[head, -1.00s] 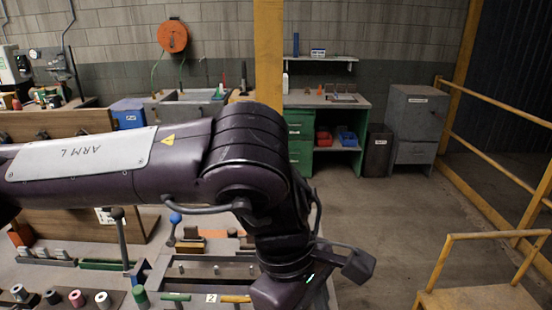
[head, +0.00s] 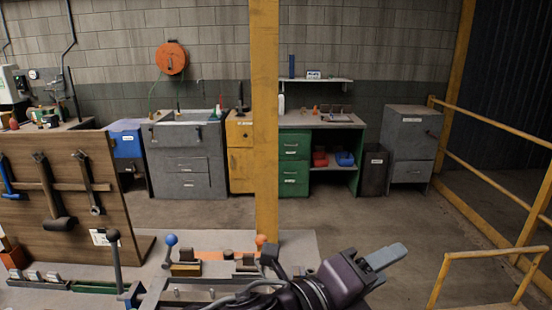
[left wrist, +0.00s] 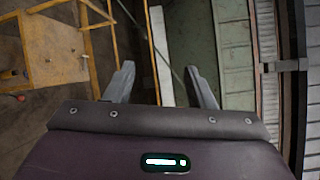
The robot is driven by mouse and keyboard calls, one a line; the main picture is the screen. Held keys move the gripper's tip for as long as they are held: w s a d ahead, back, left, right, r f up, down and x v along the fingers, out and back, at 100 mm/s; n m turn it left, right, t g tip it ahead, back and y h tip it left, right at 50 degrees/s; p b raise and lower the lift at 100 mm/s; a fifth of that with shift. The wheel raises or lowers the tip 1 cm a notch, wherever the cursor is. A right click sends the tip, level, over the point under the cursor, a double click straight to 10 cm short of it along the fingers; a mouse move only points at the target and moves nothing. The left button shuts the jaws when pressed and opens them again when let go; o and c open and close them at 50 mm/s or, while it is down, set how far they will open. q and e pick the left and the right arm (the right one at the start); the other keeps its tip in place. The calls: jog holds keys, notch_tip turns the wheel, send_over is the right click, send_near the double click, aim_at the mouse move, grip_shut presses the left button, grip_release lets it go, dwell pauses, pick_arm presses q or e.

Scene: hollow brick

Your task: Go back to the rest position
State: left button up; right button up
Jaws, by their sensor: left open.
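My left gripper (head: 388,257) is at the lower right of the head view, beyond the bench's right side, with its grey fingers pointing right and slightly up. The left wrist view shows the gripper (left wrist: 160,70) with its two fingers apart and nothing between them. Most of my left arm is below the bottom edge of the head view. My right gripper is not in view.
A yellow post (head: 265,120) rises behind the bench (head: 300,245). A wooden tool board (head: 75,205) stands at the left. Yellow railings (head: 485,258) are at the right. Cabinets (head: 187,160) line the back wall. The floor (head: 345,222) between is clear.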

pick_arm(q)
jog(key=w+a+f+n+t+y, duration=0.1)
jog(key=w+a+f+n+y, duration=0.3)
jog(key=a+f+n, duration=0.5)
jog(key=w+a+f+n+t+y, duration=0.2)
jog(key=a+f+n+y, duration=0.4)
jog(key=a+n, duration=0.35)
jog(key=s+a+f+n+g+y, duration=0.5)
jog(key=s+a+f+n+g, duration=0.3)
jog(key=s+a+f+n, duration=0.65)
notch_tip(320, 180, down, 37)
jog(key=s+a+m+g+b, duration=0.1)
jog(key=s+m+b, duration=0.1)
jog(key=b, duration=0.4)
jog(key=s+a+f+b, duration=0.1)
jog(key=s+f+b, duration=0.1)
jog(key=s+f, duration=0.8)
jog(key=s+a+f+g+b, duration=0.1)
jog(key=s+a+f+b, duration=0.1)
jog(key=s+f, duration=0.8)
notch_tip(320, 180, down, 3)
jog(key=shift+a+f, duration=0.1)
jog(key=shift+a, duration=0.2)
